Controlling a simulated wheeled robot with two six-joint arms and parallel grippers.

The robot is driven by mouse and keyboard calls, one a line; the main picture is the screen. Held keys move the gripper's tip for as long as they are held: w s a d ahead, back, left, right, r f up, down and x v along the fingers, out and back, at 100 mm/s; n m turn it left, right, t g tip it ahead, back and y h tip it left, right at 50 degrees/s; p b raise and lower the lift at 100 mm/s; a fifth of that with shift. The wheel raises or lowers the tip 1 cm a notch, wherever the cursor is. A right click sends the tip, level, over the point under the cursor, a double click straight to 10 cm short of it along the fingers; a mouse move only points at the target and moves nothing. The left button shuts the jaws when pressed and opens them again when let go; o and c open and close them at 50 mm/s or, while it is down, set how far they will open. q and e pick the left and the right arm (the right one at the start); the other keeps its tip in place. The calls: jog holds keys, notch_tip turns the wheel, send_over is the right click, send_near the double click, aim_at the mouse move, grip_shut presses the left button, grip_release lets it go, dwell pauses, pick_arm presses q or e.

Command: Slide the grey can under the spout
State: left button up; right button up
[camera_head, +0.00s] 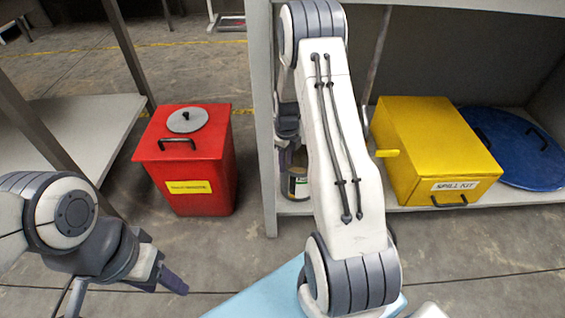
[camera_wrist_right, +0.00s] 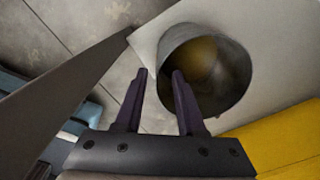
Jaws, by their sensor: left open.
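The grey can (camera_wrist_right: 232,100) is open at the top, with a yellowish inside, and stands near a corner of the pale shelf in the right wrist view. In the head view a can (camera_head: 298,186) shows partly behind my right arm on the low shelf. My right gripper (camera_wrist_right: 160,74) has its fingers apart. One finger overlaps the can's left side and opening, the other lies left of it; I cannot tell whether they touch it. My left gripper (camera_head: 168,284) is open and empty, low at the left, away from the can.
A red bin (camera_head: 200,190) with a round grey lid stands on the floor. A yellow spill kit box (camera_head: 430,140) and a blue round lid (camera_head: 520,150) lie on the shelf (camera_head: 400,219) right of my arm. A grey upright post (camera_head: 262,120) stands left of the can.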

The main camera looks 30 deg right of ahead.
aim_at(294, 184)
notch_tip(294, 184, down, 10)
jog(key=b, duration=0.6)
jog(key=shift+f, duration=0.25)
grip_shut()
dwell(1.1)
